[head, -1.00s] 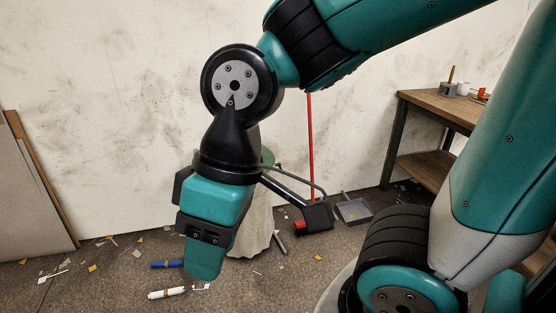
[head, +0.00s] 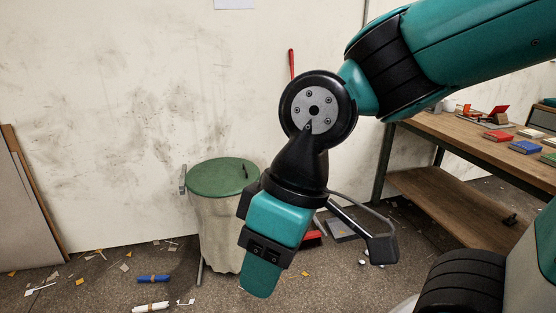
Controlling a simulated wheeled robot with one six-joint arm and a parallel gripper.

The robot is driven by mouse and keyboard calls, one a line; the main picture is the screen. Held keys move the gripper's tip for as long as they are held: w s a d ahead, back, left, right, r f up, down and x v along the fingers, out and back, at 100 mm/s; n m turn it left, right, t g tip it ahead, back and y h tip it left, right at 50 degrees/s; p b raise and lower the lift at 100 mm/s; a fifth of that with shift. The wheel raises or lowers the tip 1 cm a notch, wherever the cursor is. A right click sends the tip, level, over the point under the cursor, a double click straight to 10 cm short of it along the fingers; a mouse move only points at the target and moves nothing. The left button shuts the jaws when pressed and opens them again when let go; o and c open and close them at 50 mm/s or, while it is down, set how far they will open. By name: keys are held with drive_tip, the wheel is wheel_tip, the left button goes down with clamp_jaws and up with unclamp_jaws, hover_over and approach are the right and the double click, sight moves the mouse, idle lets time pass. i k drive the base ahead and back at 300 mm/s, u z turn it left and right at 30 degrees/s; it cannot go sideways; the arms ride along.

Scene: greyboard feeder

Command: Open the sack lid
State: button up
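The sack (head: 220,243) is a pale cloth sack on a stand, upright on the floor left of my gripper. Its round green lid (head: 222,177) lies flat and closed on top, with a small dark handle near its right edge. My gripper (head: 260,285) points down in front of the sack's right side and overlaps it in the picture. The gripper's teal end is seen from one side only, so its opening is hidden. I cannot tell whether it touches the sack.
A wooden workbench (head: 430,127) with small coloured boxes stands at the right. A red broom or brush (head: 312,238) and a dustpan (head: 340,229) are behind my gripper. A blue roll (head: 153,279), a white roll (head: 150,307) and scraps lie on the floor. Boards (head: 25,215) lean at left.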

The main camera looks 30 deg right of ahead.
sight(218, 177)
drive_tip(key=z, duration=0.6)
drive_tip(key=i, duration=1.4)
drive_tip(key=u, duration=0.6)
drive_tip(key=i, duration=0.6)
drive_tip(key=u, duration=0.45)
